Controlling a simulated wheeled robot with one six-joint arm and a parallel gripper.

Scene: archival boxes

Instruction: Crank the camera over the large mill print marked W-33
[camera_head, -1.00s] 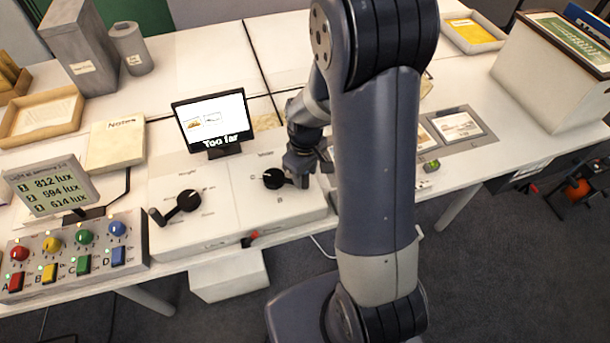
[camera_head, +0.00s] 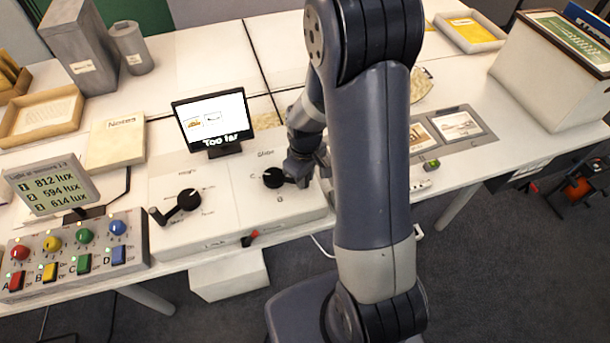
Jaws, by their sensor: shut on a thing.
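A white control box (camera_head: 236,223) at the table's front edge carries two black cranks. The left crank (camera_head: 189,200) is free, its handle pointing left. The right crank (camera_head: 273,177), under a label that seems to read "Slide", has its arm pointing right. My gripper (camera_head: 302,176) is shut on the right crank's handle, which it mostly hides. A small screen (camera_head: 210,120) behind the box shows two little pictures and the words "Too far". Prints lie in a grey tray (camera_head: 470,110) right of my arm. I cannot read a W-33 mark; my arm hides part of that area.
A red lever (camera_head: 250,239) sits on the box's front. At left are a lux display (camera_head: 52,187) and a panel (camera_head: 75,255) of coloured knobs and switches. A notes pad (camera_head: 116,145) lies behind. A large white box (camera_head: 550,75) stands at right.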

